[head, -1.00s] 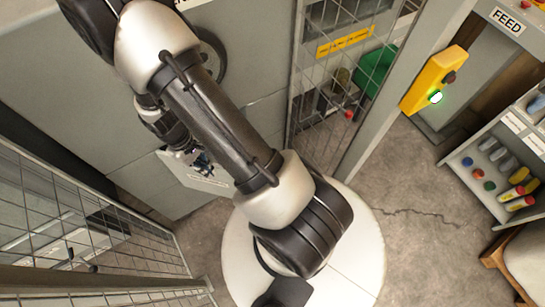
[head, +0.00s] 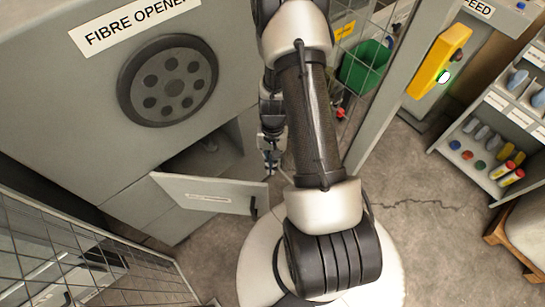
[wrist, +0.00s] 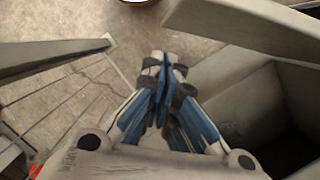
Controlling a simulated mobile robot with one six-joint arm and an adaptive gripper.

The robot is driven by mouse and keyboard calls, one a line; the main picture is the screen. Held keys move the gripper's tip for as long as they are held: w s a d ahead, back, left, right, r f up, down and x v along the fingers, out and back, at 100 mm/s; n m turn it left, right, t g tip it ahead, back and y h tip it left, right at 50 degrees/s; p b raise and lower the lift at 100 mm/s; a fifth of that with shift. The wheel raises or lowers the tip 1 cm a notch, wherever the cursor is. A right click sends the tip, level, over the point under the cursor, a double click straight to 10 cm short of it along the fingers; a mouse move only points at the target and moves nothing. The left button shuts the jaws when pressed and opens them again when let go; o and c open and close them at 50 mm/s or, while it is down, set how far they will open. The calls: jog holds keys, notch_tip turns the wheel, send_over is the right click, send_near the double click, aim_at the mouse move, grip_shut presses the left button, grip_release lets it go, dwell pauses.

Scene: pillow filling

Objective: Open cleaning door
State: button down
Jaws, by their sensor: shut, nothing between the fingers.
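The cleaning door (head: 205,194) is a grey panel with a small white label, low on the fibre opener (head: 60,110). It stands swung out from the machine, with a dark opening (head: 207,150) showing behind it. A dark handle (head: 253,207) sits near its right edge. My gripper (head: 271,168) is just right of the door and opening, seemingly apart from the door. In the wrist view its blue-padded fingers (wrist: 165,70) are shut and empty. A grey-walled dark cavity (wrist: 290,125) lies to their right there.
Mesh fencing stands at the lower left (head: 90,265) and behind my arm at the upper right. A yellow control box (head: 438,62) with a lit green button is on a post. A parts shelf (head: 490,140) stands at the right. Bare concrete floor (head: 420,215) lies between.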

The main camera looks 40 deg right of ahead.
jog(key=s+a+f+b, duration=0.1)
jog(key=s+a+f, duration=0.2)
jog(key=shift+s+a+b, duration=0.2)
jog(key=shift+b, duration=0.2)
jog(key=shift+a, duration=0.1)
